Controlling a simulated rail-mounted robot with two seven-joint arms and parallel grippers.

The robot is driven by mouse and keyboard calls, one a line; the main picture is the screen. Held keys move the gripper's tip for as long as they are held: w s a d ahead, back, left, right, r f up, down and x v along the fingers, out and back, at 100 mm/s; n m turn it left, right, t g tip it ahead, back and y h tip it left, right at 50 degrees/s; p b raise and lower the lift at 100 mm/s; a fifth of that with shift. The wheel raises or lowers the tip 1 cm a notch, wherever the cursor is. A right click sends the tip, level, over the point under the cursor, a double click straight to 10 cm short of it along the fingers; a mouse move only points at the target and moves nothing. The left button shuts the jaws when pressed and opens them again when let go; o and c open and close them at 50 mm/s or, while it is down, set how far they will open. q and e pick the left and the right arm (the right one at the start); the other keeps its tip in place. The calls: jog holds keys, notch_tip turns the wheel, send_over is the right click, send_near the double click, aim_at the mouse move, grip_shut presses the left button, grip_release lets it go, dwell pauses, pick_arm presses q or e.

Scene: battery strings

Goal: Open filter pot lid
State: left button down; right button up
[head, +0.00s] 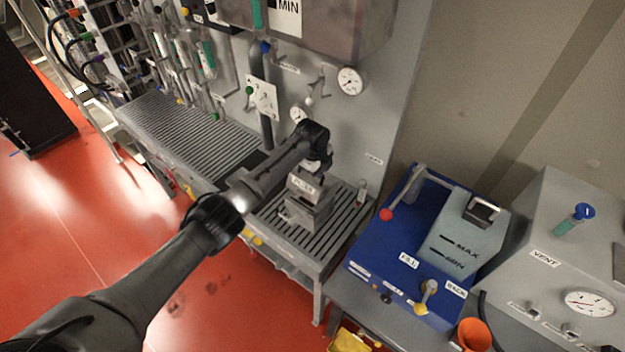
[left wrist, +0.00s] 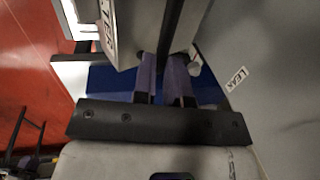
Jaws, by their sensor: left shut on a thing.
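The filter pot (head: 308,207) is a grey box-like unit with a white label, standing on the slatted bench at the centre of the head view. My left gripper (head: 318,162) is at its top, with the arm coming in from the lower left. In the left wrist view, the two fingers (left wrist: 163,80) are close together, with a dark bar (left wrist: 170,30) running up from between them. This looks like the lid's handle, but the exact grip and the lid's edge are hidden. My right gripper is not in view.
The slatted bench (head: 335,231) runs along a grey panel with gauges and valves. A small clear bottle (head: 362,190) stands right of the pot. A blue unit (head: 390,240) with a red-knobbed lever stands further right, with an orange funnel (head: 474,335) near it. The red floor at left is open.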

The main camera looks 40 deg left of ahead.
pick_arm(q)
jog(key=shift+w+a+f+b, duration=0.1)
jog(key=shift+w+f+b, duration=0.05)
jog(key=shift+w+b, duration=0.55)
jog(key=shift+w+f+b, duration=0.15)
jog(key=shift+w+b, duration=0.5)
jog(key=shift+w, duration=0.05)
jog(key=shift+w+r+b, duration=0.2)
jog(key=shift+w+b, duration=0.3)
jog(key=shift+w, duration=0.05)
jog(key=c, duration=1.2)
grip_release()
jog(key=shift+s, duration=0.15)
jog(key=shift+o, duration=0.2)
jog(key=shift+r, duration=0.2)
